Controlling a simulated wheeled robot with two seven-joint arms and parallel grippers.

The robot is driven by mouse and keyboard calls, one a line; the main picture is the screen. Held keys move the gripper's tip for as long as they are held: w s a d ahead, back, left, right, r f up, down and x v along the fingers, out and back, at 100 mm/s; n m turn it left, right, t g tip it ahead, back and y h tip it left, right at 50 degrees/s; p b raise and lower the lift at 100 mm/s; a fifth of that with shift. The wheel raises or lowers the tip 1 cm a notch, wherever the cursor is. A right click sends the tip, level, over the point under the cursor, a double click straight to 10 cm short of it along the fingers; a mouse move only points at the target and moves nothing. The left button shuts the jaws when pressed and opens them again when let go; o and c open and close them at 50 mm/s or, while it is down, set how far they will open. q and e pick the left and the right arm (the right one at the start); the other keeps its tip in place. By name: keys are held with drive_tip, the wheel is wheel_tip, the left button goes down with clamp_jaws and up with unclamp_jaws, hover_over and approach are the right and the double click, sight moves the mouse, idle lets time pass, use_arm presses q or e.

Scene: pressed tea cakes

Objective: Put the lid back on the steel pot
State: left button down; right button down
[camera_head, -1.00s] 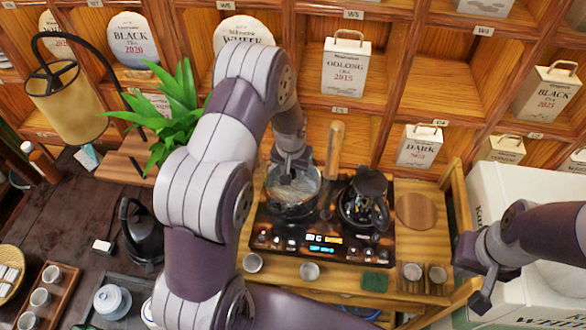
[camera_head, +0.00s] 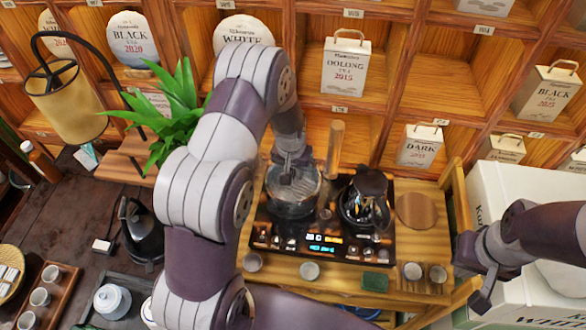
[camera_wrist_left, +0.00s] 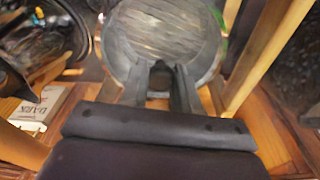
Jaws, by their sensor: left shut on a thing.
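The steel pot (camera_head: 293,210) stands on the left side of the black cooktop in the head view. My left gripper (camera_head: 290,172) is directly above it, pointing down. In the left wrist view my left gripper (camera_wrist_left: 163,90) is shut on the dark knob (camera_wrist_left: 160,76) of the round grey lid (camera_wrist_left: 168,30). The lid lies across the pot's mouth in the picture; I cannot tell whether it touches the rim all round. My gripper hides part of the lid and pot. My right gripper (camera_head: 474,274) is empty at the right, fingers apart.
A dark glass kettle (camera_head: 366,205) stands right of the pot on the cooktop (camera_head: 322,258). A wooden upright handle (camera_head: 335,148) rises close behind the pot. A round wooden board (camera_head: 416,211) lies to the right. Small cups (camera_head: 310,271) line the front edge. Shelves stand behind.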

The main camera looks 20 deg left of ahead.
idle(0.4)
use_arm(q)
drive_tip(key=shift+c, duration=1.3)
unclamp_jaws()
drive_tip(key=shift+r, duration=0.1)
drive_tip(key=shift+r+p, duration=0.9)
drive_tip(key=shift+r, duration=0.05)
drive_tip(key=shift+r+p, duration=1.9)
drive_tip(key=shift+r, duration=0.6)
clamp_jaws()
